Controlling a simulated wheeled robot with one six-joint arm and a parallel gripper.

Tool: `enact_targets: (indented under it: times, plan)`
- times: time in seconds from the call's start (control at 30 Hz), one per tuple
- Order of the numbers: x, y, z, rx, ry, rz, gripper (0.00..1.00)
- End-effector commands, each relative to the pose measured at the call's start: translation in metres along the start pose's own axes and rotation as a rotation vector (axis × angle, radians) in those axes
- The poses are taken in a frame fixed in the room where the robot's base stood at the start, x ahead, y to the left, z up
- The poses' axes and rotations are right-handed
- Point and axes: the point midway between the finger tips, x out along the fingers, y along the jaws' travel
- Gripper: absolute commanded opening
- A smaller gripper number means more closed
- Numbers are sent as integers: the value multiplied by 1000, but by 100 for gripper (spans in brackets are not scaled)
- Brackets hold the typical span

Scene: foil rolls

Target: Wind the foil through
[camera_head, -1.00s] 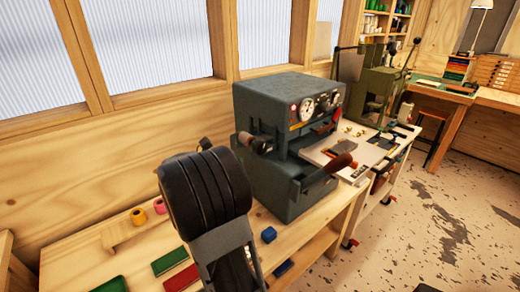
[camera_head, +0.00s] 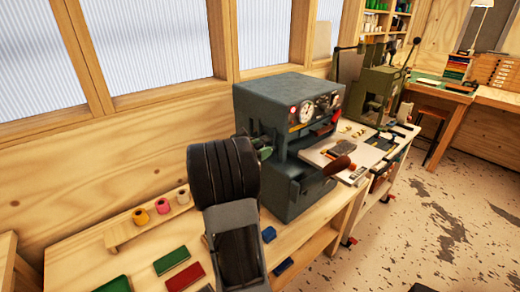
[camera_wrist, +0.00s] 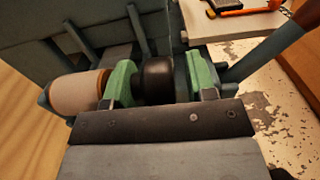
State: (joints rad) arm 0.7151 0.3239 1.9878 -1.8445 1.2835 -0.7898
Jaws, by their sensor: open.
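The blue-grey foil machine (camera_head: 285,105) stands on the bench, with gauges and a lever on its front. In the wrist view its body (camera_wrist: 60,35) fills the upper left. A pale foil roll (camera_wrist: 76,95) sits on the machine just left of my gripper (camera_wrist: 160,78). My gripper has green fingers, and they stand apart on either side of a short black cylinder. I cannot tell whether they touch it. In the head view my gripper (camera_head: 264,150) is at the machine's left side, partly hidden by my arm.
Yellow, pink and pale rolls (camera_head: 162,206) stand on a wooden rack (camera_head: 150,222) at the left. Green (camera_head: 171,260) and red (camera_head: 185,277) blocks lie on the bench. A green press (camera_head: 378,90) stands behind.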

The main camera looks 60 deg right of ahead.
Motion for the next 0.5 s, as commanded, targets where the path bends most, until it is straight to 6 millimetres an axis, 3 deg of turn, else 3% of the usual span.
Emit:
enact_targets:
  times: [0.17, 0.5]
  plan:
    - [0, 0, 0, 0, 0, 0, 49]
    - [0, 0, 0, 0, 0, -1, 17]
